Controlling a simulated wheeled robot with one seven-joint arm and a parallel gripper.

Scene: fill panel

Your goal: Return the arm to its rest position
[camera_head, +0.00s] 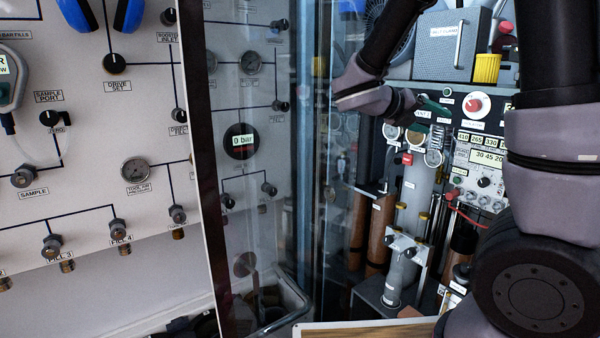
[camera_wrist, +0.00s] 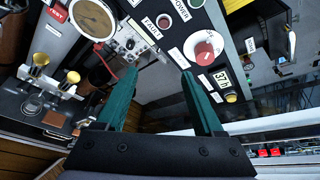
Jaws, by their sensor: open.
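My gripper (camera_wrist: 159,76) shows in the wrist view as two green fingers standing apart with nothing between them. In the head view my gripper (camera_head: 434,106) is small and partly hidden behind my own wrist, in front of the equipment panel at the right. My dark and lilac arm crosses the upper right and right side of that view. A red round knob (camera_wrist: 204,48) on a white plate lies beyond the fingers in the wrist view. It also shows in the head view (camera_head: 474,104), right of my gripper.
A clear upright screen (camera_head: 300,150) stands left of my arm, before part of the white gauge panel (camera_head: 95,160). Grey cylinders (camera_head: 418,195) and brown tubes (camera_head: 379,235) stand below my gripper. A wooden-topped surface (camera_head: 365,331) edges the bottom. A yellow cup (camera_head: 486,68) sits upper right.

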